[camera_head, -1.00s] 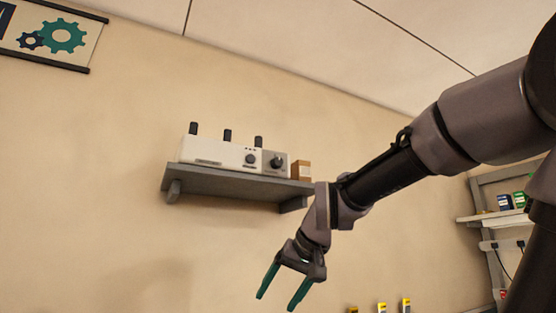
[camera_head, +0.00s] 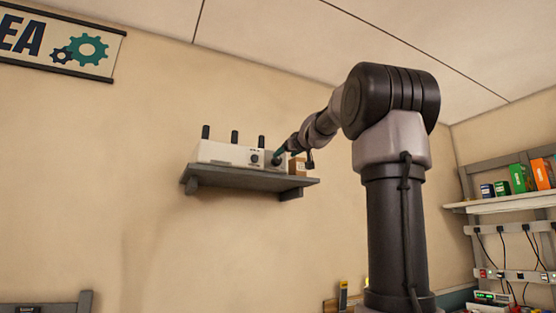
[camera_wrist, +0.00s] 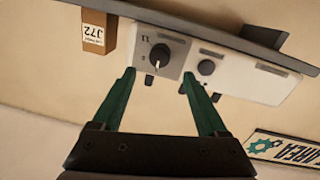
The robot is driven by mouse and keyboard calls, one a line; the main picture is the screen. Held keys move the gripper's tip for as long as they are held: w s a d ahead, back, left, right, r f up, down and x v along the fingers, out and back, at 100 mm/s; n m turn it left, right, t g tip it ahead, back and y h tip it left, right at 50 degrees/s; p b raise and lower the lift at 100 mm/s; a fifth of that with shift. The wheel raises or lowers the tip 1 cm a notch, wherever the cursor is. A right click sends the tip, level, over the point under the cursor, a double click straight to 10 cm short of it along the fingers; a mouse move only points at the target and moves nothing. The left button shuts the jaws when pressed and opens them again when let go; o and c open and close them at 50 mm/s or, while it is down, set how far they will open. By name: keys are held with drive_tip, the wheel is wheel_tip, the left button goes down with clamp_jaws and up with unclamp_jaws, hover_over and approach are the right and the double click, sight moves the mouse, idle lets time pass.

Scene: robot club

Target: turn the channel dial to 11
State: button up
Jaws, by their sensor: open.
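The channel dial (camera_wrist: 160,55) is a dark round knob on a grey panel (camera_wrist: 175,40), seen upside down in the wrist view. A pale mark on the knob points toward the bottom of that picture. Small markings sit beside it; one looks like 11 (camera_wrist: 147,38), the other is too small to read. My gripper (camera_wrist: 159,74) is open, its two teal fingers pointing at the panel on either side of the knob's line. I cannot tell whether they touch it. In the head view my gripper (camera_head: 283,152) is at the panel and partly covers the dial.
A white unit (camera_head: 228,153) with a smaller knob (camera_wrist: 206,67) and several dark antennas adjoins the panel. Both sit on a grey wall shelf (camera_head: 230,178). A brown box (camera_wrist: 95,30) stands on the panel's other side, close to my gripper. Shelving (camera_head: 500,205) is at right.

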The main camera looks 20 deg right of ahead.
sight(278, 159)
drive_tip(key=w, duration=0.7)
drive_tip(key=shift+w+d, duration=0.15)
drive_tip(key=shift+w, duration=0.05)
clamp_jaws()
